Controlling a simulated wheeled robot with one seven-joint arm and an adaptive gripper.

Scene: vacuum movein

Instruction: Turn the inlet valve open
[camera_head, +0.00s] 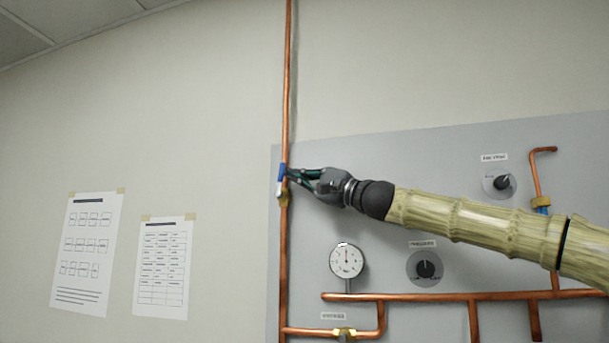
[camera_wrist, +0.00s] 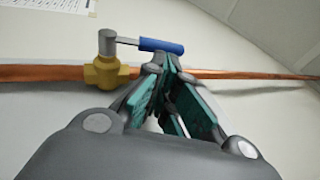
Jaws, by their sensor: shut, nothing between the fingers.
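A brass valve (camera_head: 283,198) with a blue lever handle (camera_head: 282,171) sits on the vertical copper pipe at the panel's left edge. The handle lies roughly along the pipe, pointing up from the valve. The wrist view shows the same brass body (camera_wrist: 106,73) and blue handle (camera_wrist: 161,46), the handle about parallel to the pipe. My gripper (camera_head: 289,173) reaches in from the right, its tips beside the handle. In the wrist view my gripper (camera_wrist: 166,66) is shut and empty, its tips close to the handle's free end. I cannot tell whether they touch it.
A grey panel (camera_head: 380,210) carries a dial gauge (camera_head: 347,260), a pressure knob (camera_head: 426,268) and another knob (camera_head: 500,184). Other brass valves stand at the lower pipe (camera_head: 344,333) and at the right (camera_head: 541,203). Two papers hang on the left wall; space left of the pipe is clear.

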